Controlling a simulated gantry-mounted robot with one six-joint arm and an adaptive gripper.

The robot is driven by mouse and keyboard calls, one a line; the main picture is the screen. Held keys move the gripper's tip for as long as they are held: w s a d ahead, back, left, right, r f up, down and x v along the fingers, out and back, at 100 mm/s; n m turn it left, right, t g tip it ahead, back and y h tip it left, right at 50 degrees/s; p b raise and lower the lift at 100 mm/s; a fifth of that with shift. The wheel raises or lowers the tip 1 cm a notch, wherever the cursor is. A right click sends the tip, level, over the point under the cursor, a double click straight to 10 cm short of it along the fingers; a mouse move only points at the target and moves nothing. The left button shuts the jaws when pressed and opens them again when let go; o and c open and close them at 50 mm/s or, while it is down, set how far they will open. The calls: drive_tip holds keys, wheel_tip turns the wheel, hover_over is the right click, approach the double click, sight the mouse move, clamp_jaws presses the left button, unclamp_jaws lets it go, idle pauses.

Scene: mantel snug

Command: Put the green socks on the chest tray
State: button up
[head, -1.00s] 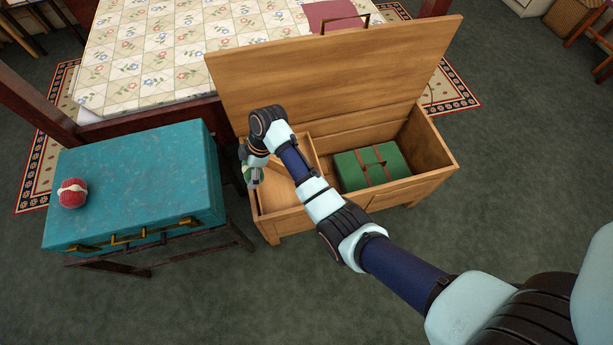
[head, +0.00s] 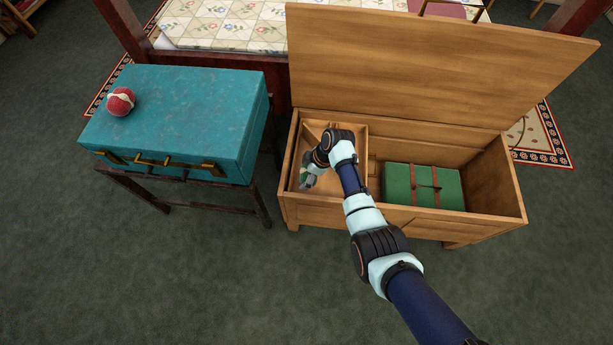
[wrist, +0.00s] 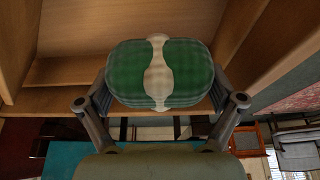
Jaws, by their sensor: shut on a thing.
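The green socks (wrist: 190,75) are a rounded green bundle with a cream band around the middle. They fill the centre of the wrist view, with a finger on each side. In the head view a small green bit of the socks (head: 304,174) shows under my wrist. My gripper (head: 307,180) is shut on the socks, over the front left part of the chest tray (head: 312,134). The tray is a wooden box at the left end of the open chest (head: 400,222). My wrist hides part of it. I cannot tell whether the socks touch the tray floor.
The chest lid (head: 430,65) stands open behind. A green strapped case (head: 450,188) lies in the chest, right of the tray. A teal suitcase (head: 190,115) on a dark stand is at the left, with a red ball-like bundle (head: 121,101) on top. A bed (head: 225,30) stands behind.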

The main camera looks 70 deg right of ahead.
wheel_tip(320, 180, down, 5)
drive_tip(key=b, duration=0.2)
drive_tip(key=shift+b, duration=0.4)
drive_tip(key=shift+r, duration=0.2)
drive_tip(key=shift+f, duration=0.15)
drive_tip(key=o, duration=0.8)
drive_tip(key=shift+r+p, duration=0.3)
drive_tip(key=shift+r, duration=0.05)
drive_tip(key=p+v, duration=0.7)
drive_tip(key=v, duration=0.4)
drive_tip(key=shift+s+r, duration=0.25)
drive_tip(key=shift+s, duration=0.05)
